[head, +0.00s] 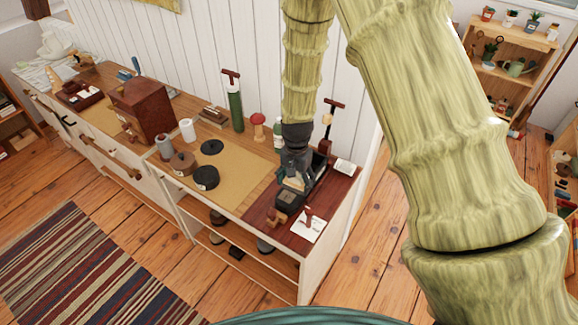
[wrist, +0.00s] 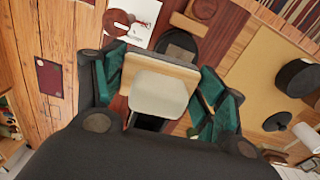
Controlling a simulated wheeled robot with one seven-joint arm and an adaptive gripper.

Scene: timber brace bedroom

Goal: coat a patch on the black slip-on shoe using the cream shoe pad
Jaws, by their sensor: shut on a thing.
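The black slip-on shoe (head: 313,183) lies on the dark red-brown right end of the long counter. Its dark upper also shows beyond the pad in the wrist view (wrist: 180,43). My gripper (head: 294,179) points down over the shoe. In the wrist view its green fingers (wrist: 161,88) are shut on the cream shoe pad (wrist: 160,93), which has a pale wooden block and a cream face. The pad also shows small in the head view (head: 292,185). It covers part of the shoe; I cannot tell whether it touches it.
A white card (head: 308,229) with a red-brown tool lies in front of the shoe. A green pump (head: 236,108), a red-topped item (head: 258,126) and a bottle (head: 279,130) stand behind. Black round tins (head: 205,178) and a wooden box (head: 142,108) are left. The tan mat (head: 238,178) has bare room.

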